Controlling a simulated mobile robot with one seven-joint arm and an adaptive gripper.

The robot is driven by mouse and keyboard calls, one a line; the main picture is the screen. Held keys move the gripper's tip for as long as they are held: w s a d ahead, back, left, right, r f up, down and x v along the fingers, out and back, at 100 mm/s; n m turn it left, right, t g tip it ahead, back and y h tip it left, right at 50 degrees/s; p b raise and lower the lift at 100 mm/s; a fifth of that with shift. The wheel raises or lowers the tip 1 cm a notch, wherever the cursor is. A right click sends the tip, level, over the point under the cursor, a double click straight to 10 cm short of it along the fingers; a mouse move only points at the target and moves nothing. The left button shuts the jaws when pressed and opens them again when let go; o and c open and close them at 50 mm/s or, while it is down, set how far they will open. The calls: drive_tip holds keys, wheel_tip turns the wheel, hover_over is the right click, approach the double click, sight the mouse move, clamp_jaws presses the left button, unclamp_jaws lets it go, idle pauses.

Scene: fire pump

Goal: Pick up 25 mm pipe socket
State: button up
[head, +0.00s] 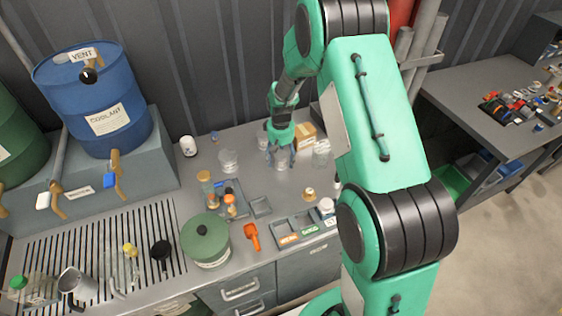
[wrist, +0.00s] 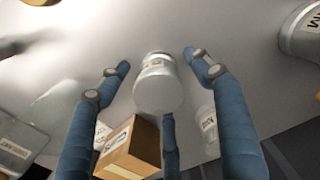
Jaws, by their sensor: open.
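My gripper (head: 282,155) reaches down over the middle of the grey bench in the head view. In the wrist view its blue fingers (wrist: 158,72) are spread open around a pale grey-white cylindrical piece (wrist: 158,86). One finger is on its left, one on its right, and one shows below it. Gaps show at the left and right fingers; I cannot tell whether the lower finger touches it. The piece also shows between the fingers in the head view (head: 281,164), partly hidden by them. I cannot read a marking that confirms it as the 25 mm pipe socket.
A cardboard box (wrist: 132,146) stands close beside the fingers, also behind the gripper in the head view (head: 306,135). Clear containers (head: 228,161) stand left and right. A labelled tray (head: 300,230) and green pot (head: 206,240) are nearer. Bare bench lies in front of the gripper.

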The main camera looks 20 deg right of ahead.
sight(281, 154)
drive_tip(key=shift+f, duration=0.45)
drive_tip(key=c, duration=1.4)
drive_tip(key=shift+r, duration=0.1)
drive_tip(key=shift+r, duration=0.35)
wheel_tip(281, 154, up, 3)
drive_tip(key=shift+p, duration=0.35)
drive_tip(key=s, duration=0.5)
drive_tip(key=s+a+p, duration=0.1)
drive_tip(key=s, duration=0.4)
drive_tip(key=s+a+r, duration=0.1)
drive_tip(key=s, duration=0.5)
drive_tip(key=shift+a+r, duration=0.1)
drive_tip(key=shift+a, duration=0.05)
drive_tip(key=shift+w, duration=0.1)
